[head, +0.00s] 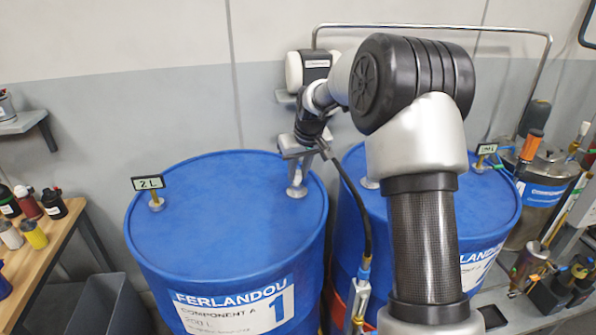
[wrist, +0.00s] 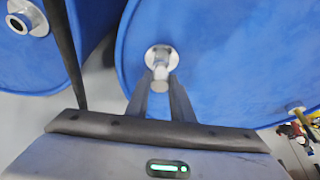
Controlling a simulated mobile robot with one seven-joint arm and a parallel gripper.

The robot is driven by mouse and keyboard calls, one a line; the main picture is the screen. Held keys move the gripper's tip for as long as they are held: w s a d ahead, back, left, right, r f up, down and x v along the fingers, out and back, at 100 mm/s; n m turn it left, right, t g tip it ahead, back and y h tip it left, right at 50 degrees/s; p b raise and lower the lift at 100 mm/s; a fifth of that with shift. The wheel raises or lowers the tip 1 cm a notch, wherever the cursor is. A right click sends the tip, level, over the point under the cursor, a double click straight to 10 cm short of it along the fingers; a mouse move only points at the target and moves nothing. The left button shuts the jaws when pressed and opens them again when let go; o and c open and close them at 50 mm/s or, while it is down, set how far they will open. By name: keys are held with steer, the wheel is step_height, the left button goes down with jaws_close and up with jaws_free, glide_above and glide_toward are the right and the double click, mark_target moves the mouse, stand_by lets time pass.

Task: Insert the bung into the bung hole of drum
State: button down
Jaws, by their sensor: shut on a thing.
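The blue drum marked 1 (head: 230,215) stands upright in the head view, and its lid fills much of the wrist view (wrist: 225,60). The bung hole's silver flange (head: 297,193) is at the right side of its lid and shows in the wrist view (wrist: 150,55). My gripper (head: 297,170) is above this flange, pointing down. In the wrist view its two dark fingers (wrist: 161,84) are shut on the small silver bung (wrist: 160,73). The bung is over or at the flange; the fingers and bung hide part of the hole, so I cannot tell whether it is inside.
A second blue drum (head: 490,215) stands to the right; its open flange (wrist: 39,16) shows in the wrist view. A 2 L tag (head: 148,183) stands on drum 1. A wooden bench with bottles (head: 53,203) is at left. A dark hose (head: 352,195) hangs beside my arm.

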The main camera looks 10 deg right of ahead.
steer(key=shift+f+b, duration=0.45)
steer(key=shift+f, duration=0.25)
steer(key=c, duration=1.5)
jaws_free()
steer(key=shift+o, duration=0.2)
steer(key=shift+r, duration=0.1)
steer(key=v, duration=1.7)
steer(key=shift+r, duration=0.1)
